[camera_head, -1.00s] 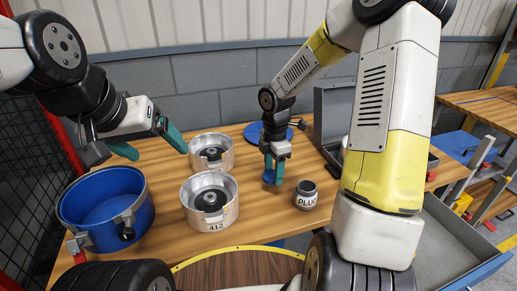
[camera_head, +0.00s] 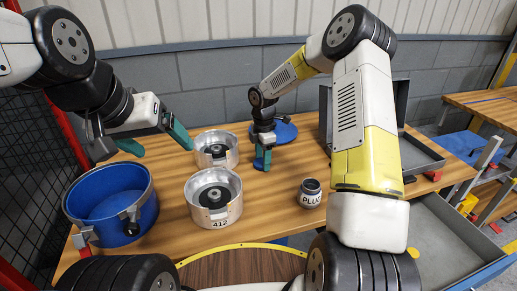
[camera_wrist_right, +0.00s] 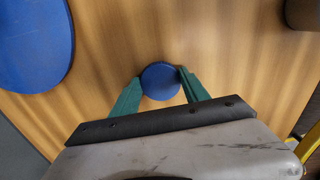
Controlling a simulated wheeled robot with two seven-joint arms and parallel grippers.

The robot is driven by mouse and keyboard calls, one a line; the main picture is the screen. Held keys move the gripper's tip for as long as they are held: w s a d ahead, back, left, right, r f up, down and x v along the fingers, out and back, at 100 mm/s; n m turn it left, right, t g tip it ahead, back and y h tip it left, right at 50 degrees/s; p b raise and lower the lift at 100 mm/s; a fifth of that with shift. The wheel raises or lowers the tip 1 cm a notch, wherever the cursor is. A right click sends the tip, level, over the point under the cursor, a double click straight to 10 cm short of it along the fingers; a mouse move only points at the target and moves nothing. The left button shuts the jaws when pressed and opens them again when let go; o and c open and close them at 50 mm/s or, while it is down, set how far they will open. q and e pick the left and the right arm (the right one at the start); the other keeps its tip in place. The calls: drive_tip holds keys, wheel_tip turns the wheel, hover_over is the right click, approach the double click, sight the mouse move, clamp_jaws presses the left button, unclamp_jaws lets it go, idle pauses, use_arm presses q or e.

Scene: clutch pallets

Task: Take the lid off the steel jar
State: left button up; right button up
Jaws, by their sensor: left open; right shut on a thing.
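The small jar labelled PLUG (camera_head: 310,193) stands upright on the table in the head view. It looks steel-grey, with a dark top and no lid on it. My right gripper (camera_head: 262,161) is behind and left of it, pointing down. In the right wrist view its green fingers are shut on a small round blue lid (camera_wrist_right: 160,81). I cannot tell whether the lid touches the table. My left gripper (camera_head: 158,146) is open and empty above the left part of the table, behind the blue pot (camera_head: 110,200).
Two steel pots with black inner parts, one marked 412 (camera_head: 214,202) and one behind it (camera_head: 216,150), stand mid-table. A large blue disc (camera_head: 285,131) lies behind my right gripper; the right wrist view shows it too (camera_wrist_right: 34,42). A grey open case (camera_head: 420,155) is at right.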

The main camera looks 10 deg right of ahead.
drive_tip(key=shift+f, duration=0.1)
drive_tip(key=o, duration=1.5)
drive_tip(key=s+d+r+m+t, duration=0.1)
drive_tip(key=s+r+m, duration=0.15)
drive_tip(key=r, duration=0.75)
drive_tip(key=s+d+r+m, duration=0.15)
drive_tip(key=s+r, duration=0.25)
drive_tip(key=r, duration=0.7)
drive_tip(key=s+r+m+t, duration=0.1)
drive_tip(key=s+r+m, duration=0.1)
drive_tip(key=s+m, duration=0.3)
drive_tip(key=s+d+r+m+t+y, duration=0.1)
drive_tip(key=s+r+m+t, duration=0.1)
drive_tip(key=s+m, duration=0.4)
drive_tip(key=s+d+r+m+t+y, duration=0.1)
drive_tip(key=s+m, duration=0.4)
drive_tip(key=s, duration=0.7)
drive_tip(key=shift+s+d+r+m+t, duration=0.1)
drive_tip(key=shift+d+r+m+t, duration=0.15)
drive_tip(key=shift+r, duration=0.3)
drive_tip(key=shift+s+r+m+t, duration=0.1)
drive_tip(key=shift+r+m+t, duration=0.05)
drive_tip(key=shift+r+t, duration=0.3)
